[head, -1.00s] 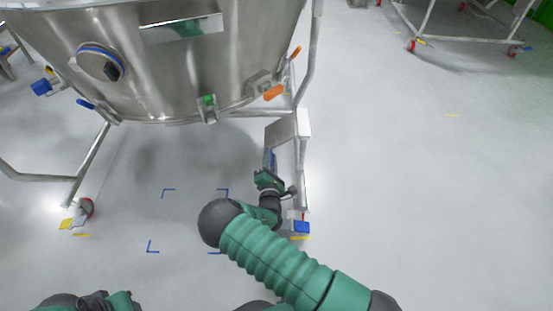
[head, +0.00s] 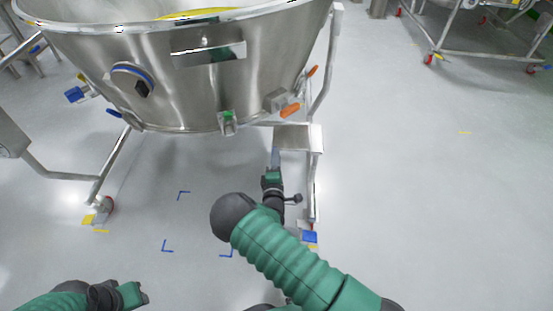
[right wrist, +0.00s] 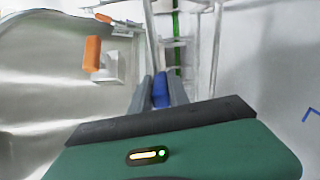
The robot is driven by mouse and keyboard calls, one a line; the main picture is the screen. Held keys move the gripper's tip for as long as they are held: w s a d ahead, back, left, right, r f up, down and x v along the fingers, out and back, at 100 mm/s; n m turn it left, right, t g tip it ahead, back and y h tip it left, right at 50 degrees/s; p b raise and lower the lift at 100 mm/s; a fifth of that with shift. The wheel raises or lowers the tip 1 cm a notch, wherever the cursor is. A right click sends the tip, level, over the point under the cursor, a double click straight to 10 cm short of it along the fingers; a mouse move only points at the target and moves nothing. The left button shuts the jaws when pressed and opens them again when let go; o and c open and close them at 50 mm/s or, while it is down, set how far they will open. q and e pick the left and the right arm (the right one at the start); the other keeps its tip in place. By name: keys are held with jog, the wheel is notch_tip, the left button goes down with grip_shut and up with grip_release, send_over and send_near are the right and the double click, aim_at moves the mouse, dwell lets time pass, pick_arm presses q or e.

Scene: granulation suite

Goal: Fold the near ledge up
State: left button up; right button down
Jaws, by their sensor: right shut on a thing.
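The near ledge (head: 298,137) is a small pale metal plate on the frame's right leg, below the steel vessel. In the head view its broad face shows and it looks close to level. My right gripper (head: 273,168) is just under the ledge's left end, reaching up from below. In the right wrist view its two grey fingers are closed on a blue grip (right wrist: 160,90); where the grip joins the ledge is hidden. My left gripper (head: 134,293) is low at the bottom left, away from the ledge; its fingers are too unclear to read.
The large steel vessel (head: 190,75) stands on a tubular frame above and left of the ledge. An orange handle (head: 290,110) sticks out close above the ledge. A caster with a blue pedal (head: 309,237) is below.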

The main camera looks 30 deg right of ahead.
jog(key=shift+d+r, duration=0.15)
jog(key=shift+r, duration=0.05)
jog(key=c, duration=1.4)
grip_release()
jog(key=shift+o, duration=0.6)
jog(key=shift+f, duration=0.15)
